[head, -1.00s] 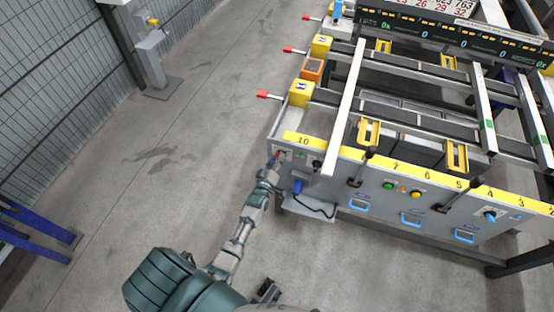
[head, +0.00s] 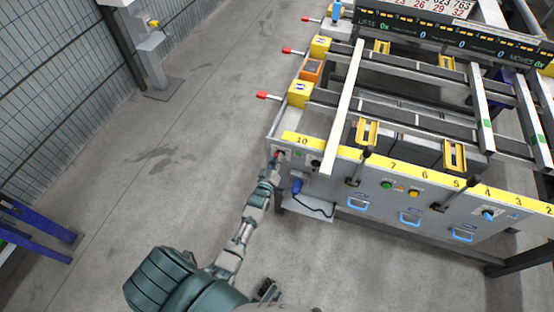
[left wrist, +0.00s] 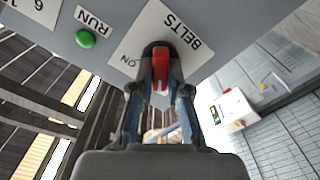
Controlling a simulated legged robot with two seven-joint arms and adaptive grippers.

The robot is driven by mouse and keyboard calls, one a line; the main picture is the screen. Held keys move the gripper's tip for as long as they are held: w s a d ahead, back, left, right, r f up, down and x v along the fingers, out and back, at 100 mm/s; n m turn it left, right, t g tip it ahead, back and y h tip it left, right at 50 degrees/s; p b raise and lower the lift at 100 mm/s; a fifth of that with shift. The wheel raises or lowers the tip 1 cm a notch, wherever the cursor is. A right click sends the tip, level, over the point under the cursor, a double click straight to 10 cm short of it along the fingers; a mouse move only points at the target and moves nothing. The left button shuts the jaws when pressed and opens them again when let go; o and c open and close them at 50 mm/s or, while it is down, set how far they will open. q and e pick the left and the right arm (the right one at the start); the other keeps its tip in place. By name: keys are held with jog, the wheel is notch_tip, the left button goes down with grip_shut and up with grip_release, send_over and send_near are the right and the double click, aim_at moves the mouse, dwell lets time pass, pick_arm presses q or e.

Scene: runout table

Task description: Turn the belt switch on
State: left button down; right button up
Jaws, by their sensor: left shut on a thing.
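The belt switch (left wrist: 160,66) is a red handle on a white plate (left wrist: 137,42) marked BELTS and ON, on the grey front panel. My left gripper (left wrist: 158,80) is shut on the red handle, with one finger on each side of it. In the head view the left gripper (head: 275,166) is at the left end of the panel, below the yellow strip near number 10, and mostly hides the switch. The handle's exact setting is hard to read.
A green button (left wrist: 85,39) labelled RUN is next to the belt switch. Levers (head: 358,166), blue handles (head: 358,203) and a yellow button (head: 413,194) are along the panel to the right. The floor (head: 150,210) left of the table is clear.

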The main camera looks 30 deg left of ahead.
pick_arm(q)
jog(key=m, duration=0.5)
jog(key=m+p, duration=0.1)
jog(key=m, duration=1)
jog(key=shift+d+f+p, duration=0.3)
jog(key=shift+d, duration=0.05)
pick_arm(e)
jog(key=f, duration=0.2)
jog(key=s+f, duration=0.1)
jog(key=f, duration=0.1)
jog(key=shift+f, duration=0.3)
pick_arm(q)
jog(key=shift+m, duration=0.3)
pick_arm(e)
jog(key=shift+s, duration=0.25)
jog(key=shift+w, duration=0.15)
